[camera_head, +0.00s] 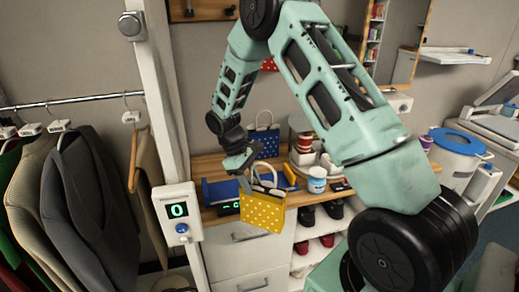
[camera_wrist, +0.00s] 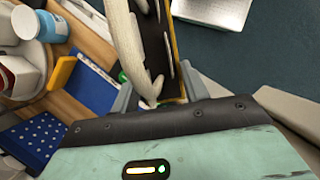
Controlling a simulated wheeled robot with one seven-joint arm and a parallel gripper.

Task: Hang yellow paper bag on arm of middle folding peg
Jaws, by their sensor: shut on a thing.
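The yellow paper bag (camera_head: 262,212) has white dots and pale rope handles. It hangs tilted from my gripper (camera_head: 243,178), in front of the wooden counter's edge. My gripper is shut on the bag's upper part. In the wrist view, the white rope handle (camera_wrist: 135,45) and the bag's narrow yellow edge (camera_wrist: 173,45) lie between the two fingers (camera_wrist: 158,92). The exact grip point is unclear. A wooden board (camera_head: 205,10) is cut off at the top of the head view, with a dark peg-like part on it. I cannot tell which peg is the middle one.
A blue dotted bag (camera_head: 264,140) stands on the wooden counter (camera_head: 208,166) behind my gripper. A blue-and-white jar (camera_head: 317,179) is to the right. A white post with a display box (camera_head: 178,212) stands close left, beside hanging jackets (camera_head: 90,190). Shoes (camera_head: 306,216) sit on shelves below.

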